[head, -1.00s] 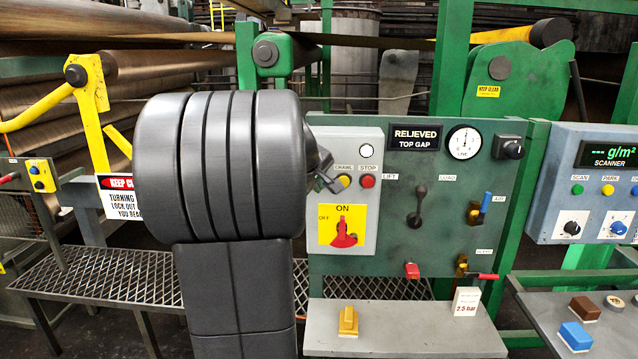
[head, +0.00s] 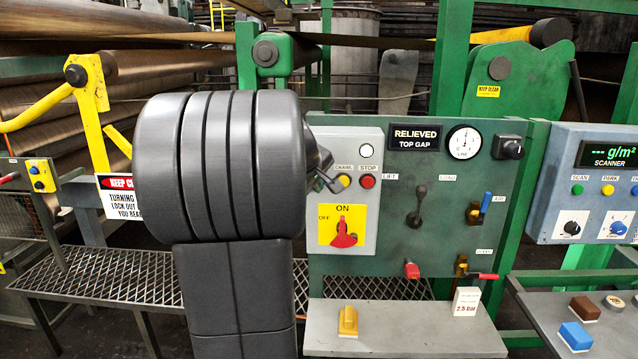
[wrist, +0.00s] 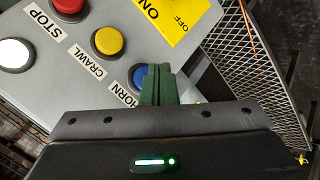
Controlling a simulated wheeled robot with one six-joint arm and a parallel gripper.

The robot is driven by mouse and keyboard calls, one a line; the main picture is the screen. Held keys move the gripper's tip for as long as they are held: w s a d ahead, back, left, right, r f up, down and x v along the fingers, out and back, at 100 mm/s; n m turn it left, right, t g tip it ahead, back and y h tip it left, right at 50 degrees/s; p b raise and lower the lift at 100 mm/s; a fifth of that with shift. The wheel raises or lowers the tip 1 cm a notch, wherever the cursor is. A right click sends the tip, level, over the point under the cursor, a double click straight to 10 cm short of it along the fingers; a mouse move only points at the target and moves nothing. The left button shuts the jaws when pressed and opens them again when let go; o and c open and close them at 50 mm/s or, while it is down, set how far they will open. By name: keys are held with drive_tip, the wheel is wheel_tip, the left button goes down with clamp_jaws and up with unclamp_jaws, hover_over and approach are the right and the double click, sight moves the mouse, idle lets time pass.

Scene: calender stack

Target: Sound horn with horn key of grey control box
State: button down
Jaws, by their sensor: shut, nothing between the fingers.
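The grey control box (head: 374,222) is mounted on the green panel, partly hidden by my arm in the head view. In the wrist view, its blue horn key (wrist: 139,77) sits beside the HORN label, partly covered by my gripper. My gripper (wrist: 160,72) has its green fingers shut together and empty, with the tips at the horn key. I cannot tell whether they touch it. The box also carries a yellow crawl button (wrist: 108,41), a red stop button (wrist: 68,4) and a white lamp or button (wrist: 14,54). In the head view the horn key is hidden behind my arm.
A red rotary switch on a yellow plate (head: 327,236) is on the same box. To its right are a black lever (head: 418,207) and a red-handled valve (head: 411,270). A grey shelf (head: 400,335) with a yellow block (head: 348,321) lies below.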

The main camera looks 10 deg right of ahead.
drive_tip(key=shift+w, duration=0.15)
drive_tip(key=shift+w+d, duration=0.15)
drive_tip(key=shift+w, duration=0.15)
drive_tip(key=shift+w+d+p, duration=0.15)
drive_tip(key=shift+w+p, duration=0.25)
drive_tip(key=shift+w, duration=0.1)
idle(0.9)
drive_tip(key=shift+s, duration=0.15)
drive_tip(key=shift+s+a+b, duration=0.3)
drive_tip(key=shift+s+b, duration=0.05)
drive_tip(key=shift+s, duration=0.45)
drive_tip(key=s, duration=0.2)
drive_tip(key=s+a+b, duration=0.1)
drive_tip(key=s, duration=0.1)
drive_tip(key=shift+s+a+b, duration=0.2)
drive_tip(key=shift+s+b, duration=0.1)
drive_tip(key=shift+s, duration=0.1)
drive_tip(key=shift+w, duration=0.15)
idle(0.3)
